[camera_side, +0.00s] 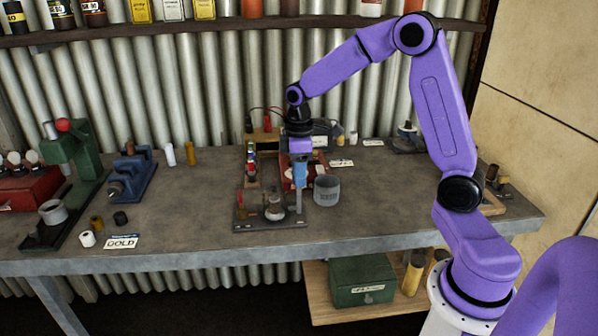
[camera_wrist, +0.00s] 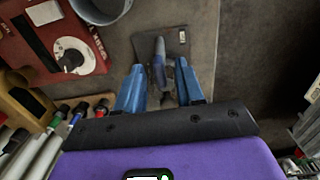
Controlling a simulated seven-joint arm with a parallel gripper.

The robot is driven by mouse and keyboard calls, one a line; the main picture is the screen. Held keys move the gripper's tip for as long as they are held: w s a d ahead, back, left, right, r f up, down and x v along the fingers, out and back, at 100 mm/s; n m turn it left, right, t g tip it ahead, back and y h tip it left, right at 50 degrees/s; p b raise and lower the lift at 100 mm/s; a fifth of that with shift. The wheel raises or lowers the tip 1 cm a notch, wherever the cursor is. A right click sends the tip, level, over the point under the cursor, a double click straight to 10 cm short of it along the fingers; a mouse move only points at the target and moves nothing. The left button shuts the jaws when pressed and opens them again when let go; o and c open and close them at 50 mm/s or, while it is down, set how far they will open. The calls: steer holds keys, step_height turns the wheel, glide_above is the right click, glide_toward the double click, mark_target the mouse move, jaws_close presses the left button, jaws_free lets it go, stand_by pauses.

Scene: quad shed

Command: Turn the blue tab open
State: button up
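In the wrist view, my gripper (camera_wrist: 160,68) has its two blue fingers apart. A narrow blue-grey upright piece (camera_wrist: 158,72) stands between them, with a gap on each side. It looks like the blue tab, but its colour is close to that of my fingers. It rises over a small dark plate (camera_wrist: 174,40) with a label. In the side view, my gripper (camera_side: 300,180) points down above a thin grey post (camera_side: 299,202) at the right end of a dark base plate (camera_side: 245,226). The tab itself is hidden by my fingers there.
A grey cup (camera_side: 327,191) stands close to the right of my gripper. A red box with a white dial (camera_wrist: 75,56) is near it in the wrist view. Coloured pens or tools (camera_wrist: 75,112) lie close to my left finger. The bench (camera_side: 390,205) farther right is clear.

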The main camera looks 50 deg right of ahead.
jaws_close()
steer(key=shift+m, duration=0.3)
steer(key=m, duration=0.2)
steer(key=shift+m, duration=0.4)
steer(key=m, duration=0.4)
steer(key=shift+m, duration=0.3)
steer(key=m, duration=0.4)
steer(key=shift+r+m, duration=0.1)
steer(key=shift+m, duration=1.8)
